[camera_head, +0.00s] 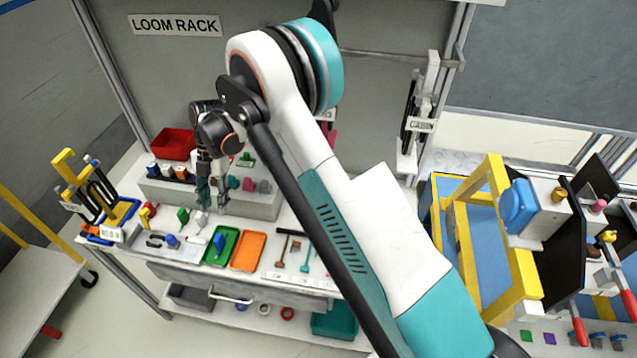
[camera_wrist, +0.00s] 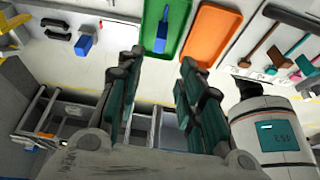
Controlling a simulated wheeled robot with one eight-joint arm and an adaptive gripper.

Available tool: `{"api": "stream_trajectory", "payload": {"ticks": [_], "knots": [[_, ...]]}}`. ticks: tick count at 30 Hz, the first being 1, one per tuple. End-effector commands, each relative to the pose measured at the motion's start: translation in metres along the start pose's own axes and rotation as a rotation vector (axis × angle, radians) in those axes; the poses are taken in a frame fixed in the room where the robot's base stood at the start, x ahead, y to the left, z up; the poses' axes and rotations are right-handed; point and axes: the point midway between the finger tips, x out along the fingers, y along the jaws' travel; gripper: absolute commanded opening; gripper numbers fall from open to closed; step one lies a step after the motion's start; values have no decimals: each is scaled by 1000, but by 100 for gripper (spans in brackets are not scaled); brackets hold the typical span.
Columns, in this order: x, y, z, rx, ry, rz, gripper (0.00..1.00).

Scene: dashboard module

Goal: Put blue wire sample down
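A small blue piece with a narrow upper part (camera_head: 219,242) lies in the green tray (camera_head: 229,253). It also shows in the wrist view (camera_wrist: 161,36), near the middle of the green tray (camera_wrist: 151,14); I take it to be the blue wire sample. My gripper (camera_head: 212,207) is above the bench, behind the green tray in the head view. In the wrist view my gripper (camera_wrist: 162,62) has its two fingers well apart with nothing between them. The blue piece is beyond the fingertips and apart from them.
An orange tray (camera_head: 248,251) lies right of the green tray. Another blue block (camera_head: 172,241) lies left among small parts. Tools (camera_head: 281,249) lie on the right. A raised grey block (camera_head: 265,203) with coloured parts and a red bin (camera_head: 173,144) stand behind.

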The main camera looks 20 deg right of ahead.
Motion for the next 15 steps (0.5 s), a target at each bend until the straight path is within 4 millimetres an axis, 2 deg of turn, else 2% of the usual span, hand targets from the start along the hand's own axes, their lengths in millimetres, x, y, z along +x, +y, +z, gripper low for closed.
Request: {"api": "stream_trajectory", "payload": {"ticks": [5,9,15], "knots": [[-40,-16,-8,152,-43,38,34],[-80,-36,-18,333,-88,91,34],[-131,-70,-34,588,-142,179,34]]}}
